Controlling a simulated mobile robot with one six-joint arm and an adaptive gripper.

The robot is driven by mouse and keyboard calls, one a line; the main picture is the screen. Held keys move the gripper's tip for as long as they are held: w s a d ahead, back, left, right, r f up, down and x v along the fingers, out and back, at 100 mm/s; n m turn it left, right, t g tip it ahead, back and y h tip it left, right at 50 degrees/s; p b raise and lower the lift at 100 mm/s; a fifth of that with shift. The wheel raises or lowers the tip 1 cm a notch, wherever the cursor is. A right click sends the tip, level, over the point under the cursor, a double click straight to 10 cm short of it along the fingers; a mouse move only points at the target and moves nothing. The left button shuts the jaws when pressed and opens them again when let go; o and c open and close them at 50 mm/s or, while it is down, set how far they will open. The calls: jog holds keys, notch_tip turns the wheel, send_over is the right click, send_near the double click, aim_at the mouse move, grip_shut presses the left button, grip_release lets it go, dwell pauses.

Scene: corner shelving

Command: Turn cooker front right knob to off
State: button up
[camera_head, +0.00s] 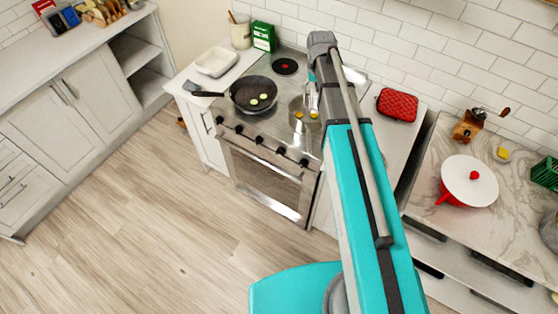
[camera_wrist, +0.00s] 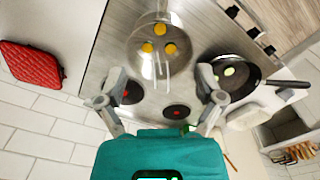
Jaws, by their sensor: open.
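The steel cooker (camera_head: 262,170) stands mid-left in the head view, with a row of several dark knobs along its front edge. The rightmost visible knob (camera_head: 303,162) is at the cooker's front right corner; its setting is too small to tell. In the wrist view, some knobs (camera_wrist: 254,33) show along the far edge of the cooktop (camera_wrist: 205,35). My gripper (camera_wrist: 163,80) is open and empty above the back part of the cooktop, away from the knobs. In the head view my arm hides most of the gripper.
A pot with yellow pieces (camera_wrist: 160,45) and a black frying pan (camera_head: 254,94) stand on the cooktop. A red quilted pad (camera_head: 397,105) lies on the counter to the right. The floor before the cooker is clear.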

jog(key=s+f+b, duration=1.5)
jog(key=s+f, duration=0.2)
jog(key=s, duration=0.1)
jog(key=shift+s+a, duration=0.35)
jog(key=shift+s, duration=0.05)
jog(key=c, duration=0.4)
jog(key=shift+a, duration=0.15)
